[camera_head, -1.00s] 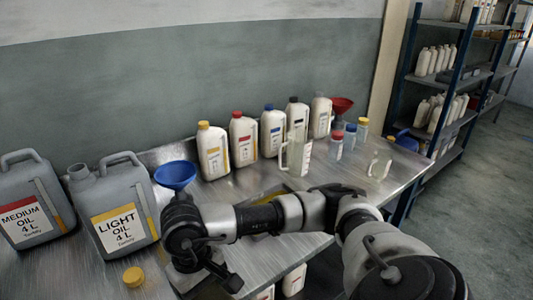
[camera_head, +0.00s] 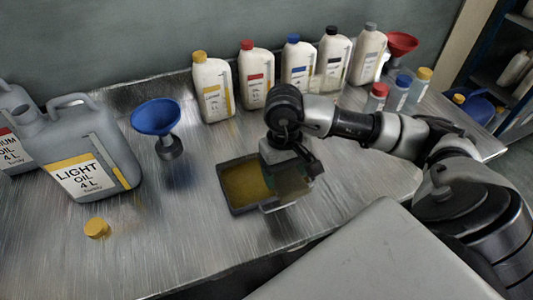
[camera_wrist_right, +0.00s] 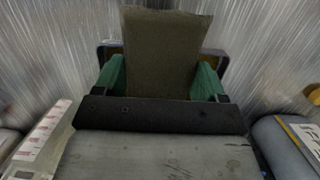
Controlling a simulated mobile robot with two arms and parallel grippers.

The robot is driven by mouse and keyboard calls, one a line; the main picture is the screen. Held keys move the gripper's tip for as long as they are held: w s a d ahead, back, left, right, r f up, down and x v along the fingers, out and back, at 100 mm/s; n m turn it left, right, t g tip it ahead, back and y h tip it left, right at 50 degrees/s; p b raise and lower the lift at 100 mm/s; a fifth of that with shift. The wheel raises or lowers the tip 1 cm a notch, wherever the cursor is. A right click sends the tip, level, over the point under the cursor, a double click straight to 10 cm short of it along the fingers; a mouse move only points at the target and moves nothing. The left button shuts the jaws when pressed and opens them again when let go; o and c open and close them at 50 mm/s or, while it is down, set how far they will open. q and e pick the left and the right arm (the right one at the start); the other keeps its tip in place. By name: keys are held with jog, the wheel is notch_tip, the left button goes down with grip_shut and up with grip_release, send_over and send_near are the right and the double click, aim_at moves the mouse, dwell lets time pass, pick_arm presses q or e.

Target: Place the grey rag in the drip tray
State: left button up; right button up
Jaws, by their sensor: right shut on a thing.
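The drip tray (camera_head: 236,208) is a dark shallow rectangular tray with a yellowish floor, lying on the metal bench. My right gripper (camera_head: 288,182) is over the right part of the tray and covers some of it. In the right wrist view the gripper (camera_wrist_right: 160,82) has its green fingers on either side of the grey-brown rag (camera_wrist_right: 167,40), shut on it. The rag hangs flat beyond the fingers, and the tray's rim (camera_wrist_right: 105,50) shows behind it. I cannot tell whether the rag touches the tray. My left gripper is not in view.
A blue funnel (camera_head: 156,117) stands left of the tray, near a grey light oil canister (camera_head: 85,155) and a yellow cap (camera_head: 97,228). Several white bottles (camera_head: 213,90) line the wall. Small capped bottles (camera_head: 375,98) and a red funnel (camera_head: 401,44) stand right.

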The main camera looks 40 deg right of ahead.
jog(key=p, duration=0.2)
send_over(254, 182)
notch_tip(254, 182, down, 6)
jog(key=shift+d+r, duration=0.1)
jog(key=shift+r, duration=0.05)
jog(key=shift+w+f, duration=0.15)
jog(key=shift+f, duration=0.05)
notch_tip(254, 182, down, 3)
jog(key=shift+f+p, duration=0.1)
jog(key=shift+p, duration=0.2)
jog(key=shift+f, duration=0.35)
jog(key=shift+f, duration=0.15)
jog(key=o, duration=0.8)
